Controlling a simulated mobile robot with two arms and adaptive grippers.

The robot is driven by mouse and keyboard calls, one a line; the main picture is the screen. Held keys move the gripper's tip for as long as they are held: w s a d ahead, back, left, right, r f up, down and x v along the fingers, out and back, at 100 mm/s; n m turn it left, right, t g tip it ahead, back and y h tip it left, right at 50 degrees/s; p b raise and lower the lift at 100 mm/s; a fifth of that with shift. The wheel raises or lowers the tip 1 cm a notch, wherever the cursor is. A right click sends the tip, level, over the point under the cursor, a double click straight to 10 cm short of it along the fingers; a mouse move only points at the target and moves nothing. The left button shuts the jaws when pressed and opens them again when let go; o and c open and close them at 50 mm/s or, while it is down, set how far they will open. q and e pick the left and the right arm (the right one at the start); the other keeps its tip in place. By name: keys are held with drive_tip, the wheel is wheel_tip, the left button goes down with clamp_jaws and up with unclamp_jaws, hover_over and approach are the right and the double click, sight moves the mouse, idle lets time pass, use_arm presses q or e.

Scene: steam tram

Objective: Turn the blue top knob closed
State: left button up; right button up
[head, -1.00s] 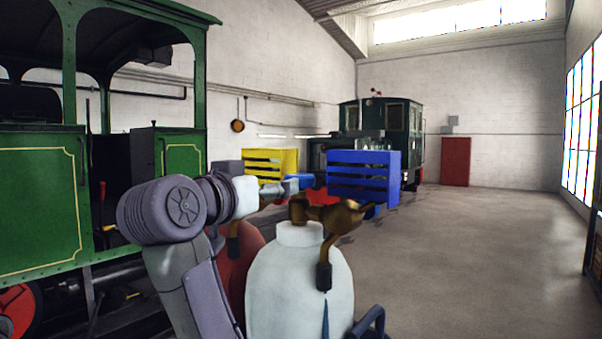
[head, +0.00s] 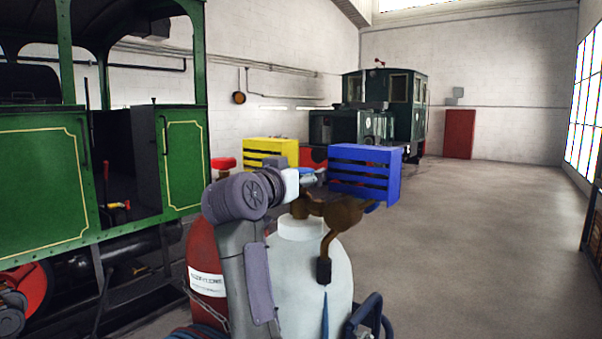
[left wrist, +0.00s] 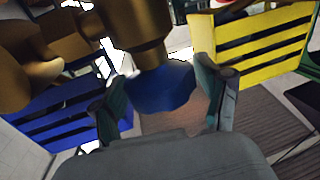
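A blue faceted knob (left wrist: 162,88) sits below a brass valve stem (left wrist: 143,40) in the left wrist view. My left gripper (left wrist: 160,82) has its two fingers apart on either side of the knob; a narrow gap seems to show at each side, and contact cannot be made out. In the head view my left gripper (head: 308,177) is at the top of a white gas cylinder (head: 300,265), beside its brass regulator (head: 342,212). The knob is hidden there behind the gripper. My right gripper is not in view.
A red cylinder (head: 203,250) with a red top knob (head: 222,163) stands left of the white one. A yellow crate (head: 270,150) and a blue crate (head: 365,175) are behind. A green tram (head: 45,190) fills the left. The floor at right (head: 480,240) is clear.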

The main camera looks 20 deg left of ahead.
use_arm(q)
drive_tip(key=c, duration=0.8)
drive_tip(key=shift+o, duration=0.2)
drive_tip(key=shift+a+m+h, duration=0.1)
drive_tip(key=shift+m+h, duration=0.2)
drive_tip(key=shift+h, duration=0.1)
drive_tip(key=m+g+h+b, duration=0.1)
drive_tip(key=h, duration=0.1)
drive_tip(key=shift+f+m+h, duration=0.1)
drive_tip(key=shift+m+h, duration=0.3)
drive_tip(key=m+g+h+b, duration=0.1)
drive_tip(key=m+g+h, duration=0.2)
drive_tip(key=h, duration=0.1)
drive_tip(key=shift+m+h, duration=0.3)
drive_tip(key=shift+h, duration=0.1)
drive_tip(key=m+g+h, duration=0.2)
drive_tip(key=g, duration=0.1)
drive_tip(key=shift+r+m+h, duration=0.25)
drive_tip(key=shift+m+h, duration=0.05)
drive_tip(key=shift+h, duration=0.1)
drive_tip(key=shift+s+m+g+h+p, duration=0.1)
drive_tip(key=shift+m+g+h+p, duration=0.5)
drive_tip(key=shift+m+g, duration=0.4)
drive_tip(key=shift+m+g+h+p, duration=0.35)
drive_tip(key=shift+m+g+h, duration=0.35)
drive_tip(key=shift+g, duration=0.9)
